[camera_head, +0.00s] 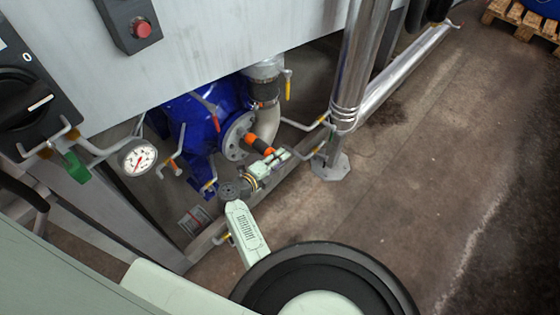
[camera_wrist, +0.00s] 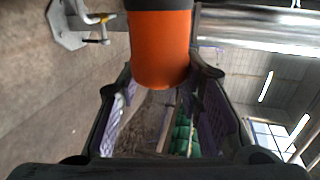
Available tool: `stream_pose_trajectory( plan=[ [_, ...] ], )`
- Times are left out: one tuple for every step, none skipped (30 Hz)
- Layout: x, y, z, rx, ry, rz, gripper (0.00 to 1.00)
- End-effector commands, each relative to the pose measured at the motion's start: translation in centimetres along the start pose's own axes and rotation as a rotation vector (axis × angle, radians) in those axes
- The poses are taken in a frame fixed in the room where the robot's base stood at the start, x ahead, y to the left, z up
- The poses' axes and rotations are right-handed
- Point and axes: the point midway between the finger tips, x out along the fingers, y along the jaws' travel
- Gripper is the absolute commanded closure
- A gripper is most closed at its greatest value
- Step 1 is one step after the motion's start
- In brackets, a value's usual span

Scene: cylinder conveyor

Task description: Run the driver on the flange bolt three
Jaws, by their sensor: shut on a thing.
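The driver (camera_head: 261,146), with an orange body and a dark section, is held in my gripper (camera_head: 276,158). Its far end meets or nearly meets the grey round flange (camera_head: 232,146) on the blue pump housing (camera_head: 198,118); I cannot tell whether it touches a bolt. In the wrist view, the orange driver body (camera_wrist: 160,48) sits between the fingers of my gripper (camera_wrist: 165,76), and the fingers are shut on it. Bolt three cannot be told apart from the other flange bolts, and the driver's tip is hidden.
A grey pipe elbow (camera_head: 266,92) with a yellow-handled valve (camera_head: 287,88) stands above the flange. A pressure gauge (camera_head: 138,158) is to the left. A shiny vertical pipe (camera_head: 358,62) with a foot plate (camera_head: 331,168) stands to the right. Open floor (camera_head: 450,150) lies beyond it.

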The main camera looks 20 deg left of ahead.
Motion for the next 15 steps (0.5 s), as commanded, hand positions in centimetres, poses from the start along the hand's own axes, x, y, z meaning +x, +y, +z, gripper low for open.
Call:
stream_pose_trajectory(
  plan=[
    [0.01, -0.2, 0.21, 0.003, -0.002, -0.003, 1.0],
    [0.01, -0.2, 0.26, 0.003, -0.002, -0.003, 1.0],
    [0.01, -0.21, 0.33, 0.003, -0.003, -0.003, 1.0],
    [0.01, -0.21, 0.38, 0.004, -0.003, -0.003, 1.0],
    [0.01, -0.22, 0.44, 0.004, -0.003, -0.003, 1.0],
    [0.01, -0.23, 0.51, 0.004, -0.004, -0.004, 1.0],
    [0.01, -0.24, 0.57, 0.004, -0.004, -0.004, 1.0],
    [0.0, -0.26, 0.57, 0.004, -0.004, -0.003, 1.0],
    [-0.01, -0.28, 0.57, 0.004, -0.004, -0.003, 1.0],
    [-0.02, -0.29, 0.59, 0.004, -0.005, -0.003, 1.0],
    [-0.03, -0.31, 0.61, 0.004, -0.005, -0.004, 1.0],
    [-0.04, -0.33, 0.63, 0.004, -0.005, -0.004, 1.0],
    [-0.04, -0.34, 0.65, 0.004, -0.005, -0.004, 1.0],
    [-0.04, -0.34, 0.66, 0.004, -0.005, -0.004, 1.0],
    [-0.04, -0.33, 0.67, 0.004, -0.005, -0.004, 1.0]
  ],
)
